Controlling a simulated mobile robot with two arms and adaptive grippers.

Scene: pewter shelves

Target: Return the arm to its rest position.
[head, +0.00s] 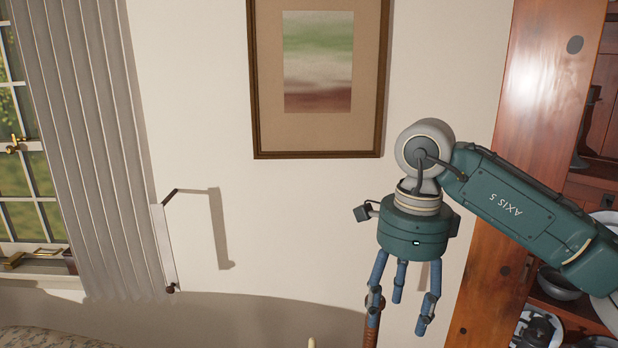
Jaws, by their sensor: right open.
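My right arm comes in from the right in the head view, with a dark green link marked AXIS 5. My right gripper (402,305) hangs from it with its blue fingers pointing down. The fingers are spread apart and nothing shows between them. The gripper is in front of the pale wall, below and to the right of the framed picture. My left gripper is not in view.
A framed picture (382,80) hangs on the wall. A wooden cabinet (545,90) with shelves of pewter dishes (558,284) stands at right, behind my right arm. A grey curtain (85,130) and a window (28,170) are at left. The wall between is mostly clear.

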